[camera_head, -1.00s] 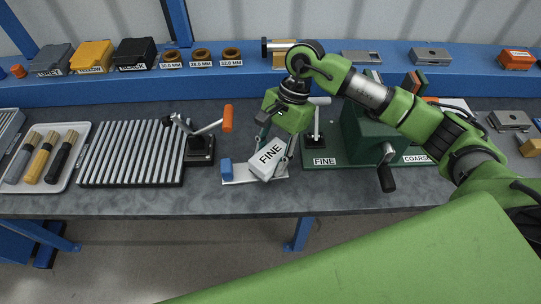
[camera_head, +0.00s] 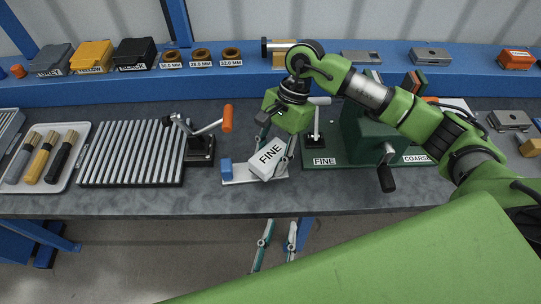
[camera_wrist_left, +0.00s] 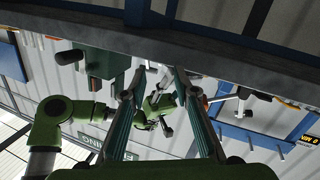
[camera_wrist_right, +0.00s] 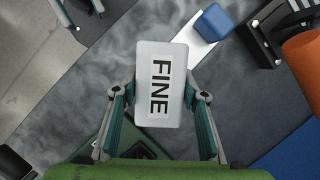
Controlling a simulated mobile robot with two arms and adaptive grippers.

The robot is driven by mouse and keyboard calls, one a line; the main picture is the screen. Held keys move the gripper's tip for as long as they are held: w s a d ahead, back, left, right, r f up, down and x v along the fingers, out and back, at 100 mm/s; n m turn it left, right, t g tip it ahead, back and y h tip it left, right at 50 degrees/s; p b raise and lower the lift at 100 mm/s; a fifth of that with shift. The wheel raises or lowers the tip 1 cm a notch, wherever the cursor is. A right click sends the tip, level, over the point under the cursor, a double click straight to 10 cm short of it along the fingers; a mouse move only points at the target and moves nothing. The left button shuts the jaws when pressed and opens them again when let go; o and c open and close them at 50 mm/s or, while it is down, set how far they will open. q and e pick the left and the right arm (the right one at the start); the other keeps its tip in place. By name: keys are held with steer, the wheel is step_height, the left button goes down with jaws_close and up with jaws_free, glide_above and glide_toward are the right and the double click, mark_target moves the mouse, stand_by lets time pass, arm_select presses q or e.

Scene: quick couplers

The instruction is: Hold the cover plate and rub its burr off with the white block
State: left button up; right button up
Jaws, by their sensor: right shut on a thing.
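The white block labelled FINE (camera_head: 267,159) is held, tilted, in my right gripper (camera_head: 278,143). The right wrist view shows the block (camera_wrist_right: 161,85) between the two fingers. A flat pale plate (camera_head: 243,173), which looks like the cover plate, lies on the bench with a blue block (camera_head: 226,169) on its left end. The white block hides part of its right side; I cannot tell whether they touch. No burr can be made out. My left gripper (camera_head: 278,232) is open and empty below the bench's front edge, fingers pointing up.
A toggle clamp with an orange handle (camera_head: 227,119) stands left of the plate, beside a ribbed grey rack (camera_head: 130,153). A green grinder (camera_head: 365,130) stands at right. A tray of brushes (camera_head: 77,172) is at far left. The bench's front strip is clear.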

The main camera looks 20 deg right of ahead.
arm_select(q)
step_height(320, 180, up, 3)
steer(key=w+a+t+y, duration=0.2)
steer(key=w+a, duration=0.1)
steer(key=n+t+y, duration=0.1)
steer(key=y, duration=0.3)
glide_toward(227, 175)
steer(key=shift+w+f, duration=0.2)
steer(key=shift+w, duration=0.3)
steer(key=w, duration=0.3)
steer(key=w+d, duration=0.1)
steer(key=w, duration=0.3)
steer(key=w+d, duration=0.1)
steer(key=w, duration=0.3)
steer(key=shift+w, duration=0.25)
steer(key=shift+c, duration=0.4)
jaws_close()
steer(key=shift+o, duration=0.4)
jaws_free()
steer(key=shift+s, duration=0.1)
